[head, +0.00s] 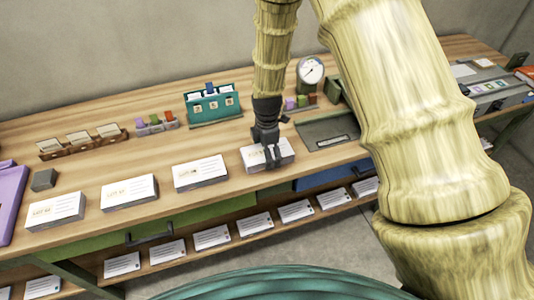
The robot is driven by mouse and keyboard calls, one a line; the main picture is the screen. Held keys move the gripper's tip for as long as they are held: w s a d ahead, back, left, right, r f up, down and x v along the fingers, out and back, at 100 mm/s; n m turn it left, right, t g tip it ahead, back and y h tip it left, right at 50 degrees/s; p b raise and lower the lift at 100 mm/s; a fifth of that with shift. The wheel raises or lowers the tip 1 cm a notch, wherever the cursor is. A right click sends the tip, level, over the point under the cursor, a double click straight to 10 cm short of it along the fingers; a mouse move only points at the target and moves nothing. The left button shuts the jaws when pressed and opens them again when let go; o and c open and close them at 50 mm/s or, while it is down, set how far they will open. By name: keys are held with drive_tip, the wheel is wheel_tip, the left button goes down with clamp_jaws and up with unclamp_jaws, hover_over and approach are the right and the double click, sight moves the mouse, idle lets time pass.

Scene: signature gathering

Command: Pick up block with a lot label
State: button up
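Several white blocks with printed labels stand in a row along the front of the wooden table. The first block (55,211) is at the left, then a second (129,193) and a third (200,173). The fourth block (286,152) is the rightmost. The label text is too small to read surely. My dark gripper (272,160) points down at the fourth block, with its fingers in front of part of the label. Whether the fingers touch or grip this block cannot be told. The block seems to rest on the table.
A teal card holder (213,104), a brown card rack (83,142), a small rack of coloured pieces (156,126) and a round dial (311,71) stand behind. A dark grey block (43,180) is at left. A lower shelf holds several white cards (212,237). My arm hides the right middle.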

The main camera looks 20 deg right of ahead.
drive_tip(key=shift+f, duration=0.15)
drive_tip(key=shift+c, duration=0.4)
drive_tip(key=c, duration=1)
drive_tip(key=shift+c, duration=1.3)
